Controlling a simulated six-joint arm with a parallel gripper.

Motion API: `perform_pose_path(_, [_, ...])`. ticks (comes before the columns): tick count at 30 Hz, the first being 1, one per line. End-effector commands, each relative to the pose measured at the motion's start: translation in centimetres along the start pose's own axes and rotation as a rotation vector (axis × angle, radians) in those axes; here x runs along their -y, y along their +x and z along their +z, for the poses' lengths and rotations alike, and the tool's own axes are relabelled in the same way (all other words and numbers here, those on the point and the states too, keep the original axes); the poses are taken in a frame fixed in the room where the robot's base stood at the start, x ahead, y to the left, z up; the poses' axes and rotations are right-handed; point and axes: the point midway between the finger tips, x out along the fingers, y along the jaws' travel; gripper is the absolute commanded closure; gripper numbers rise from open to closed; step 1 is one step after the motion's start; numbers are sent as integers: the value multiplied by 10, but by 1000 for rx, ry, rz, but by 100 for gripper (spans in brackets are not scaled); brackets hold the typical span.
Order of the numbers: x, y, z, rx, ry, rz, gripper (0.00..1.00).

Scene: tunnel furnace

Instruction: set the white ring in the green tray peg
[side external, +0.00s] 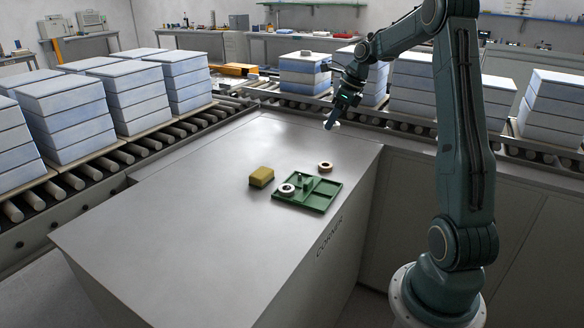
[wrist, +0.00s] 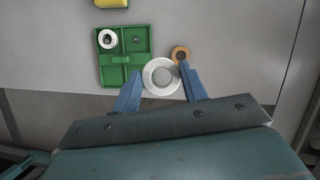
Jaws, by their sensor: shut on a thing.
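My gripper (wrist: 160,82) is shut on a white ring (wrist: 161,76) with a greyish middle, which sits between its two blue fingertips. In the side external view my gripper (side external: 332,118) hangs above the far part of the table, and a small pale part of the held ring (side external: 337,124) shows beside the finger. The green tray (side external: 318,206) lies on the table, divided into compartments, with an upright green post near its middle. It also shows in the wrist view (wrist: 123,73). A second white ring (side external: 287,189) lies in the tray's left compartment, also visible in the wrist view (wrist: 107,39).
A brown ring (side external: 325,167) lies on the table just behind the tray. A yellow block (side external: 261,176) lies left of the tray. The table's front and left are clear. Roller conveyors with stacked white and blue blocks (side external: 305,72) border the table.

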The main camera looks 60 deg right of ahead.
Motion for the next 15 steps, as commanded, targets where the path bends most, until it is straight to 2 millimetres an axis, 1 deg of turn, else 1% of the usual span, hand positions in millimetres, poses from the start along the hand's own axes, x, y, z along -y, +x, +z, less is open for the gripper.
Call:
perform_pose_path(1, [-7, 14, 7, -1, -35, 20, 79])
perform_pose_path(3, [-15, 31, 14, -2, -85, 40, 79])
perform_pose_path(9, [-40, 74, 32, -2, -217, 92, 79])
perform_pose_path(12, [-50, 89, 38, -2, -263, 109, 79])
perform_pose_path(15, [-56, 98, 41, -2, -292, 119, 79])
